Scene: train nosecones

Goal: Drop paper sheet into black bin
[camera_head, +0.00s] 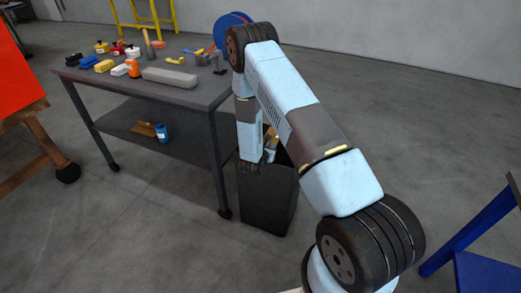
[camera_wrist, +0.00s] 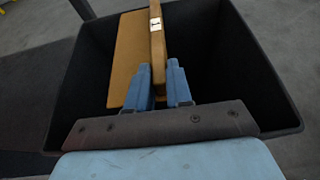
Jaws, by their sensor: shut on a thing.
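The black bin (camera_head: 268,200) stands on the floor beside the workbench's right end. Its open mouth and dark rim (camera_wrist: 284,95) fill the wrist view. My gripper (camera_head: 267,155) points down at the bin's mouth. In the wrist view, my blue fingers (camera_wrist: 166,72) are shut on an upright tan sheet-like piece (camera_wrist: 157,48), seen nearly edge-on, with a small white label. A broad flat tan panel (camera_wrist: 130,50) shows just left of it, within the bin's outline. I cannot tell whether the two are joined, or whether the held piece touches the bin.
The grey workbench (camera_head: 205,93) carries several small bottles, blocks and tools. Its lower shelf holds a blue can (camera_head: 162,133) and a tan item. A blue chair (camera_head: 485,240) stands at the right, an orange board (camera_head: 15,75) at the left. Open floor lies in front.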

